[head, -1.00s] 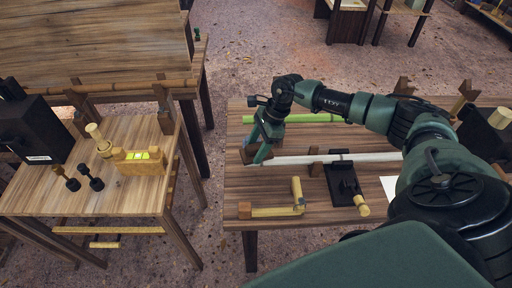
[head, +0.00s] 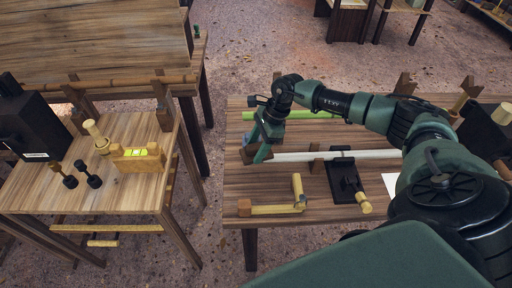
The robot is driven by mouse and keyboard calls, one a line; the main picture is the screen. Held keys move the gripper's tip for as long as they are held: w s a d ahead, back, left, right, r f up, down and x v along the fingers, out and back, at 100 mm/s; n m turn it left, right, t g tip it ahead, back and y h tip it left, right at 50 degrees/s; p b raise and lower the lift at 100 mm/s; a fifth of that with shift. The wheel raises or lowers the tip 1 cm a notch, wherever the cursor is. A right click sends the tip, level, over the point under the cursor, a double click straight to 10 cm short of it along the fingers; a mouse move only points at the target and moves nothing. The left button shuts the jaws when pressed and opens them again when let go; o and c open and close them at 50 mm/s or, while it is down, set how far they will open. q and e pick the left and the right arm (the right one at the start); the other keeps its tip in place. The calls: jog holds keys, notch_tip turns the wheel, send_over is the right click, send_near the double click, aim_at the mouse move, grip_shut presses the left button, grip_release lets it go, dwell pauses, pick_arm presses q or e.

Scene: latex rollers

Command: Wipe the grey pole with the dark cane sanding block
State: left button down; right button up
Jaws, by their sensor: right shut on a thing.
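The grey pole (head: 380,154), pale and straight, lies level across the right-hand workbench, crossing a brown wooden support and a black clamp. My right gripper (head: 262,146) is at the pole's left end, pointing down, shut on the dark brown sanding block (head: 252,158). The block sits at or against the pole's left end; the fingers partly hide it, and I cannot tell whether it touches the pole. My left gripper is not in view.
A green pole (head: 315,115) lies behind the grey one. A black clamp (head: 343,178) with a wooden handle and an angled wooden tool (head: 275,210) stand in front. A side table (head: 130,200) holds a level (head: 138,158) and a black box (head: 30,125). A floor gap separates the tables.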

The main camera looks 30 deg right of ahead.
jog(key=shift+f, duration=0.15)
jog(key=shift+s+d+b, duration=0.25)
jog(key=shift+s+d, duration=0.3)
jog(key=shift+d, duration=0.3)
jog(key=shift+s+d+b, duration=0.25)
jog(key=shift+s+d, duration=0.25)
jog(key=shift+d, duration=0.35)
jog(key=shift+b, duration=0.35)
jog(key=shift+w+a+f+b, duration=0.1)
jog(key=shift+w+a+b, duration=0.25)
jog(key=shift+a, duration=0.55)
jog(key=shift+w+a+f+b, duration=0.15)
jog(key=shift+w+a, duration=0.4)
jog(key=shift+a, duration=0.35)
jog(key=shift+r+p, duration=0.3)
jog(key=shift+r, duration=0.2)
jog(key=shift+w+d+r+p, duration=0.1)
jog(key=shift+r+p, duration=0.5)
jog(key=shift+r, duration=0.75)
jog(key=shift+w+r+p, duration=0.1)
jog(key=shift+r+p, duration=0.45)
jog(key=shift+r, duration=0.75)
